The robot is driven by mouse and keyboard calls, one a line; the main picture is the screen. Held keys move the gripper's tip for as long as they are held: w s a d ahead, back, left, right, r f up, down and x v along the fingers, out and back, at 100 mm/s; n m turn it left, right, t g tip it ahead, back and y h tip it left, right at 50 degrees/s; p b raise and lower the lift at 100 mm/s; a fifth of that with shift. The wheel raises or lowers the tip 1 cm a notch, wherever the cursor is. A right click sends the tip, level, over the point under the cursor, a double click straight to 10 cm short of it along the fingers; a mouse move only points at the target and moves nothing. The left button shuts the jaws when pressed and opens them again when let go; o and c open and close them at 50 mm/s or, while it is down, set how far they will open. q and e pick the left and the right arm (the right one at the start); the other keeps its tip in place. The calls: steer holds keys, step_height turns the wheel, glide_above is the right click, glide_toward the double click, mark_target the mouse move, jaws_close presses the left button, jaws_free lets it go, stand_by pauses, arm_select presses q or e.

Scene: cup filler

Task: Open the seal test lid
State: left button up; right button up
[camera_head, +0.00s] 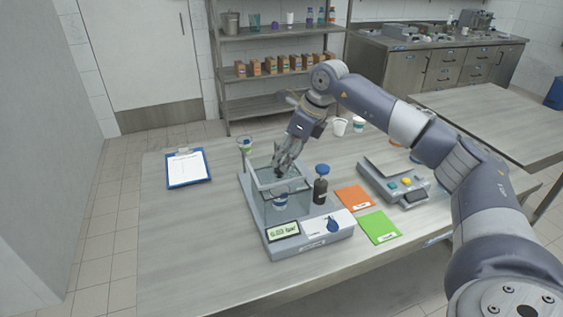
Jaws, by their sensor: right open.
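The seal test device is a grey base (316,241) on the table, with a clear-walled chamber (271,211) on top. A small cup (281,201) with a blue band is inside the chamber. The clear lid (259,187) has a pale frame and shows at the top and back of the chamber; it looks raised or tilted, but I cannot tell the exact angle. My right gripper (281,170) is open, fingers pointing down, over the lid frame at the rear of the chamber. I cannot tell whether its fingers touch the frame. My left gripper is out of view.
A dark bottle with a blue cap (321,189) stands right of the chamber. Orange (355,197) and green (379,227) cards lie beside the device. A scale-like machine (393,180) is further right. A clipboard (187,168) lies left. The left table front is clear.

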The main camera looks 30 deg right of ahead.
mark_target(279, 168)
steer(key=shift+x, duration=2.05)
jaws_close()
steer(key=shift+r, duration=0.1)
